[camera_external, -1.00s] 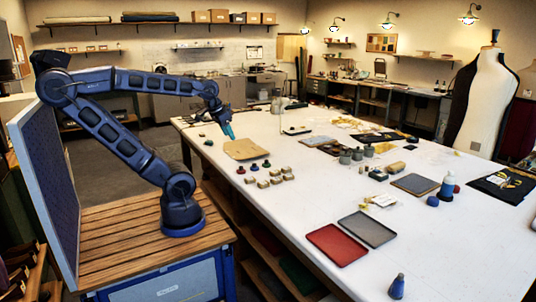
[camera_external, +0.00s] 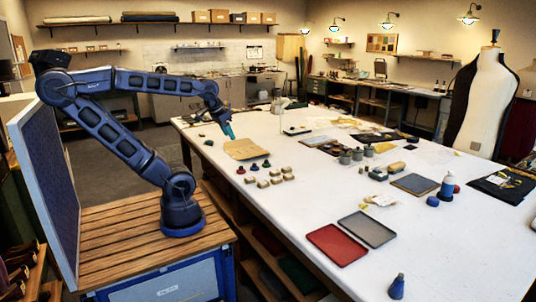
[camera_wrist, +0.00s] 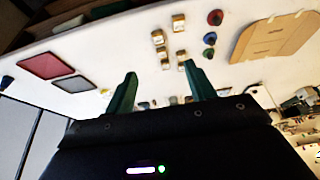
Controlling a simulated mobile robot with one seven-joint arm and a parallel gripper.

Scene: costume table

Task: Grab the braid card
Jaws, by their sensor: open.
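My gripper (camera_external: 231,132) is over the far left part of the white table, just above and behind a tan cardboard piece (camera_external: 246,150). In the wrist view my gripper (camera_wrist: 160,69) has its two green fingers spread, with nothing held between them. A pale card with yellow trim (camera_external: 380,201) lies right of the table's middle, far from my gripper; it may be the braid card, but I cannot tell for sure. Other yellowish trim pieces (camera_external: 350,123) lie farther back. The cardboard piece (camera_wrist: 272,38) is at the upper right in the wrist view.
A red tray (camera_external: 337,245) and a grey tray (camera_external: 367,230) lie nearer the front. Grey canisters (camera_external: 357,154) stand mid-table. The white table (camera_external: 300,205) is bare between blocks and trays.

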